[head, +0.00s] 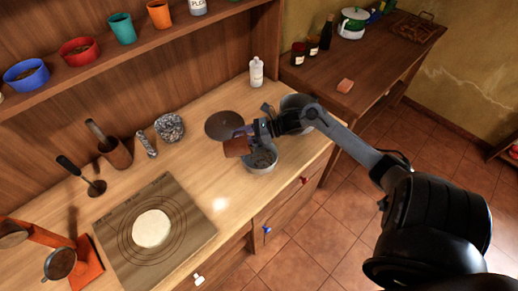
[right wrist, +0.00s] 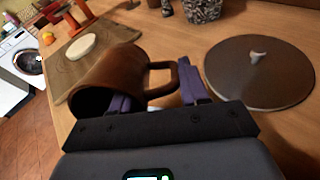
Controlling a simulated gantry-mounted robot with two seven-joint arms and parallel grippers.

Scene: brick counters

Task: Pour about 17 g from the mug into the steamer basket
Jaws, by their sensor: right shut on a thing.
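The brown mug (head: 237,147) is held by its handle in my right gripper (head: 256,131), above the counter. The right wrist view shows the mug (right wrist: 118,72) tipped well over, its dark mouth facing lower left. A grey round vessel (head: 263,166), which looks like the steamer basket, stands on the counter just below and right of the mug. The gripper partly covers it, and its contents are unclear. No falling stream can be made out. My left gripper is out of view.
A dark round lid (head: 220,125) lies behind the mug. Another grey pot (head: 297,101) is partly behind my arm. A white bottle (head: 256,73) stands at the back. A board (head: 190,225) with pale dough (head: 151,228) lies left, with clear counter between.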

